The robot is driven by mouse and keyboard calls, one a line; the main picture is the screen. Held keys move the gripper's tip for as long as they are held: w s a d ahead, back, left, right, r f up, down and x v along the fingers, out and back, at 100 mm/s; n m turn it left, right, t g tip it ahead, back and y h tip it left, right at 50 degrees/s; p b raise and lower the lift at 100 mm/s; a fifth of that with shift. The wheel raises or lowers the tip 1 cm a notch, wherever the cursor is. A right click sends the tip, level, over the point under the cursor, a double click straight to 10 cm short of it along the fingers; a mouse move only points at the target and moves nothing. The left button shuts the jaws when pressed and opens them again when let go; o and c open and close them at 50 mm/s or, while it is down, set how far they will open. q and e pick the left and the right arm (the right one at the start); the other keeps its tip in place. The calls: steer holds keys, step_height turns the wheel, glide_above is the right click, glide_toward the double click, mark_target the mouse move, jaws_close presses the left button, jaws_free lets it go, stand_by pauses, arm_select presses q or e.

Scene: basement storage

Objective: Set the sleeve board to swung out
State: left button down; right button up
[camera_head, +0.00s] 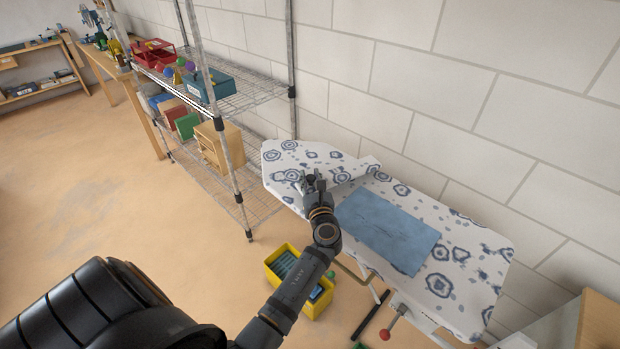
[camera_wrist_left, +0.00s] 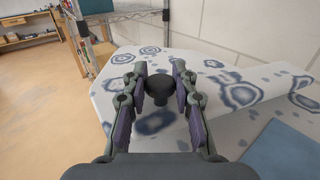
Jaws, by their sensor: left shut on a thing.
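The ironing board (camera_head: 465,265) has a white cover with blue-grey ring patterns and stands along the wall. The small sleeve board (camera_head: 352,168), in a similar cover, lies at an angle across its left part, its narrow end towards the wall. My left gripper (camera_head: 312,182) is over the sleeve board's near end. In the left wrist view a dark round knob (camera_wrist_left: 159,88) sits between the fingertips of my left gripper (camera_wrist_left: 160,90), which is shut on it. The gripper hides the knob in the head view. My right gripper is not in view.
A folded blue cloth (camera_head: 390,230) lies on the ironing board, right of my left gripper. A yellow crate (camera_head: 312,305) stands on the floor below. A wire shelf (camera_head: 235,95) with bins stands at the left. A red-knobbed lever (camera_head: 385,334) is under the board.

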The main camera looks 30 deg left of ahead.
arm_select(q)
steer(key=shift+r, duration=0.1)
steer(key=c, duration=1)
jaws_free()
steer(key=shift+c, duration=0.2)
step_height(320, 180, up, 10)
steer(key=shift+f, duration=0.1)
